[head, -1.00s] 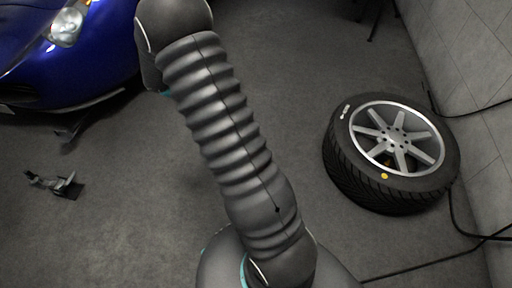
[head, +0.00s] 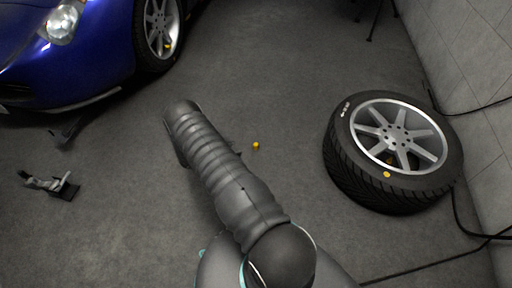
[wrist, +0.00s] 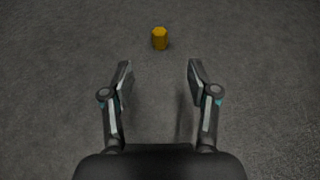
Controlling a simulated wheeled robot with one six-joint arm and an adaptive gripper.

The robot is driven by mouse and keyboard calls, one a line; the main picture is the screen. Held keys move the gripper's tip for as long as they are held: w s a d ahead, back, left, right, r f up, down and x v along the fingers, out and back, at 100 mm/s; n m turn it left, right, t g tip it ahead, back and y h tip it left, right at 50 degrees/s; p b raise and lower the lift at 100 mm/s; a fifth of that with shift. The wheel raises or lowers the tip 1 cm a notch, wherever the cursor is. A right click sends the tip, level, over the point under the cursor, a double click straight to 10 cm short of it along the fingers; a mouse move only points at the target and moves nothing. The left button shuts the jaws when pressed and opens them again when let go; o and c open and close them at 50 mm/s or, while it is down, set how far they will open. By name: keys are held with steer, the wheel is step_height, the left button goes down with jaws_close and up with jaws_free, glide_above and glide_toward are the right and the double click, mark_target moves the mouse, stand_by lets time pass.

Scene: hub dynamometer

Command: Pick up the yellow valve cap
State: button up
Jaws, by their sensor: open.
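The yellow valve cap (head: 255,145) lies on the grey floor in the head view, just right of my arm. In the wrist view the cap (wrist: 160,38) is a small yellow hexagonal piece, ahead of the fingertips and roughly centred between them. My gripper (wrist: 160,78) is open and empty, its two fingers spread apart, with the cap beyond the tips and not touched. In the head view my gripper is mostly hidden behind my arm.
A loose wheel (head: 340,170) lies on the floor at the right, near a tiled wall (head: 465,60) and black cables. A blue car (head: 95,60) stands at upper left. A small dark tool (head: 50,184) lies at left. The floor around the cap is clear.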

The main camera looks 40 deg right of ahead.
mark_target(255, 144)
steer(key=x, duration=1.4)
steer(key=shift+w+a, duration=0.1)
steer(key=c, duration=1)
